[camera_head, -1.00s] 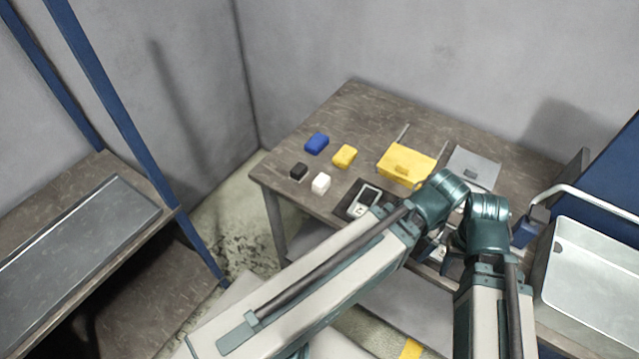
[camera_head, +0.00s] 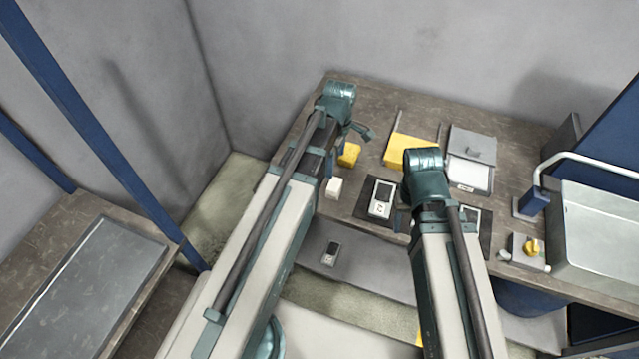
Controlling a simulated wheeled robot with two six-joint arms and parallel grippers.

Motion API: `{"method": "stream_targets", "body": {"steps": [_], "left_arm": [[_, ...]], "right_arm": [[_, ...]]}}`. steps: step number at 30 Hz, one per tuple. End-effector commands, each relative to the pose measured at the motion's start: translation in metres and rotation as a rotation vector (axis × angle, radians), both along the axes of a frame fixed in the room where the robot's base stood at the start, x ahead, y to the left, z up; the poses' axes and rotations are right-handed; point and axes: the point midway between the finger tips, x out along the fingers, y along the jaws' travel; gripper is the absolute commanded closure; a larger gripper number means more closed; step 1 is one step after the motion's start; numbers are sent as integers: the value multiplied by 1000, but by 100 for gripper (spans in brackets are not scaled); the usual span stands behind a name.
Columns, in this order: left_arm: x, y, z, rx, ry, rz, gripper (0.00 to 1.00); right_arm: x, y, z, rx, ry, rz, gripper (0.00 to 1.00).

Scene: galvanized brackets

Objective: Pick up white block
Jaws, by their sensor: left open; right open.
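The white block (camera_head: 333,188) sits near the front left edge of the table, just right of my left forearm. My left gripper (camera_head: 350,138) is open, with its fingers partly hidden by its wrist. It is up and slightly right of the white block in the picture, near the yellow block (camera_head: 349,154), and apart from the white block. My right gripper (camera_head: 407,205) is open; its wrist and arm mostly hide its fingers. It is to the right of the white block, by a grey handheld device (camera_head: 381,199) on a dark mat.
A yellow case (camera_head: 408,149) and a grey box (camera_head: 471,155) stand at the back of the table (camera_head: 520,150). A metal tray (camera_head: 605,235) is at the right, near a grey unit with a yellow knob (camera_head: 530,247). Another small device (camera_head: 331,253) lies on the lower shelf.

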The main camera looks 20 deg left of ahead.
Motion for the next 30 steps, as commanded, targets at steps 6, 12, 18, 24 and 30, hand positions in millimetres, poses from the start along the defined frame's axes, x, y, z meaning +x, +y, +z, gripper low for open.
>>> {"method": "stream_targets", "body": {"steps": [6, 12, 18, 24, 30], "left_arm": [[1, 1, -2, -1, -1, 19, 0], [1, 1, -19, -1, -1, 17, 0], [1, 1, -47, -1, -1, 16, 0], [1, 1, -75, -1, -1, 16, 0], [1, 1, -88, -1, -1, 15, 0]], "right_arm": [[0, 0, -2, 0, 0, 0, 50], [0, 0, -19, 0, 0, -1, 50], [0, 0, -47, 0, 0, -2, 50], [0, 0, -75, 0, 0, -2, 50], [0, 0, -88, 0, 0, -2, 50]]}}
